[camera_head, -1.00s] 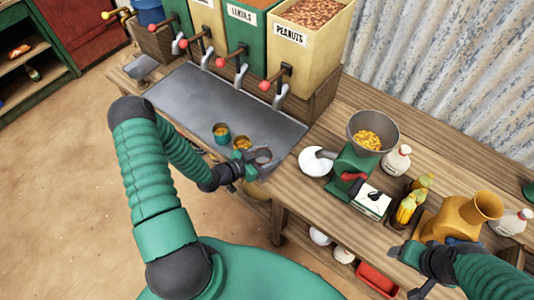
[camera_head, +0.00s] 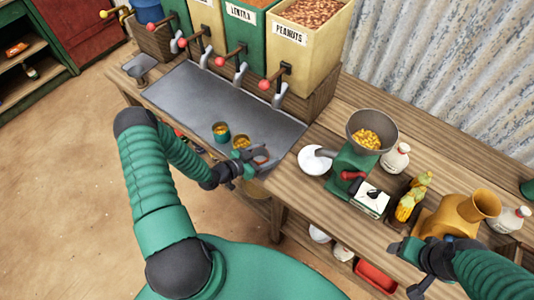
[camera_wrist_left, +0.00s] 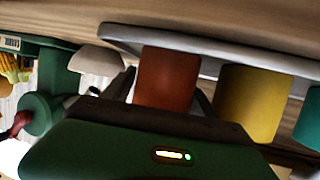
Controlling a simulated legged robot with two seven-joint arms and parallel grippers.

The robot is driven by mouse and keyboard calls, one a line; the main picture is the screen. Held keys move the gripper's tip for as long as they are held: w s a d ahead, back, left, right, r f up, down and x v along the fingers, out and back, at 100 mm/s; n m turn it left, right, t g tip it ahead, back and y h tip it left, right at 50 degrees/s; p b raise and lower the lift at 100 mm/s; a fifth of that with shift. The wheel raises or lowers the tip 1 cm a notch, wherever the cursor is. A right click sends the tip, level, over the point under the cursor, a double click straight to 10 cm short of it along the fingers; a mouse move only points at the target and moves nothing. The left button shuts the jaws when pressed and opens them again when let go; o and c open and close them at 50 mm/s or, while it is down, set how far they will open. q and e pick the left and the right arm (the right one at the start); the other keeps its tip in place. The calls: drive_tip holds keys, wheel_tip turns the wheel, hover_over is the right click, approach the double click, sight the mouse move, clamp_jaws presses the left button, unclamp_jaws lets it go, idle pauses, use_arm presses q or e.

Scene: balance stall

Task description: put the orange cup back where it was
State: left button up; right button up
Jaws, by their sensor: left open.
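The orange cup (camera_wrist_left: 166,78) stands between the two fingers of my left gripper (camera_wrist_left: 168,92) in the left wrist view. In the head view its reddish rim (camera_head: 261,159) shows at the near right end of the grey metal tray (camera_head: 215,98), partly hidden by the fingers. My left gripper (camera_head: 256,158) is open around the cup. A yellow cup (camera_head: 241,146) and a teal cup (camera_head: 221,132) stand in line beside it on the tray, both with yellow contents. My right gripper (camera_head: 408,270) is open and empty at the counter's front edge.
Bins with red-knobbed levers and spouts (camera_head: 290,45) stand behind the tray. A green grinder (camera_head: 353,165) with a corn-filled hopper, a white bowl (camera_head: 314,161), a scale (camera_head: 371,199), bottles, corn cobs and an orange jug (camera_head: 462,218) occupy the right side.

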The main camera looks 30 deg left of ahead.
use_arm(q)
drive_tip(key=b+v, duration=0.1)
drive_tip(key=v, duration=1)
drive_tip(key=shift+s+a, duration=0.15)
drive_tip(key=shift+s, duration=0.1)
